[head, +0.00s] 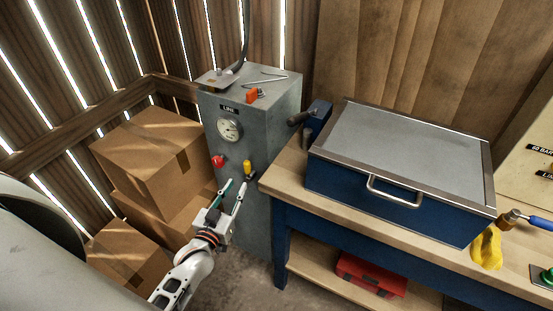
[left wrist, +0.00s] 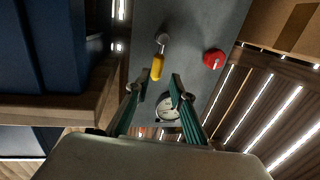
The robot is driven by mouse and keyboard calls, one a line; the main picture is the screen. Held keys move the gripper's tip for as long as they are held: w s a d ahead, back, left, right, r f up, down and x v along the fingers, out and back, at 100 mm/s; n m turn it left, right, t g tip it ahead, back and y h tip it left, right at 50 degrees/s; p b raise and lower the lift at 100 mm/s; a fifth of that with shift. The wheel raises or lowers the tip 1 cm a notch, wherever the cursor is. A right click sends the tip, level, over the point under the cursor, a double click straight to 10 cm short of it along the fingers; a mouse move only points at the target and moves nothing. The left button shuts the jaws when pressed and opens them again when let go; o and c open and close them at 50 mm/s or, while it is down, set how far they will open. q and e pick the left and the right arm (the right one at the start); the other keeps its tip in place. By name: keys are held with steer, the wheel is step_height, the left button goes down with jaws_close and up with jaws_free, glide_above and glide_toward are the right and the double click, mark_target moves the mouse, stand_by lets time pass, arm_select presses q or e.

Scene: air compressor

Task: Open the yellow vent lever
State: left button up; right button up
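The yellow vent lever (head: 247,168) sits on the front of a grey compressor cabinet (head: 256,131), right of a red knob (head: 217,161). In the left wrist view the lever (left wrist: 157,67) hangs from a round metal pivot, and the red knob (left wrist: 213,58) is to its right. My left gripper (head: 235,187) is open and empty, just below and in front of the lever. In the left wrist view its fingertips (left wrist: 160,81) stand either side of the lever's free end; contact is not visible. My right gripper is not in view.
A round gauge (head: 229,130) is above the red knob. Cardboard boxes (head: 152,158) stand left of the cabinet. A workbench (head: 269,182) with a blue chest (head: 394,160) stands close on the right. A red toolbox (head: 371,274) is on its lower shelf.

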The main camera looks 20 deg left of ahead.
mark_target(246, 169)
arm_select(q)
steer(key=w, duration=0.1)
steer(key=w+r, duration=0.1)
steer(key=shift+w+d, duration=0.2)
steer(key=shift+w, duration=0.15)
steer(key=shift+w+a, duration=0.25)
steer(key=shift+w, duration=1.45)
steer(key=shift+w+a, duration=0.2)
steer(key=shift+w, duration=1.5)
jaws_close()
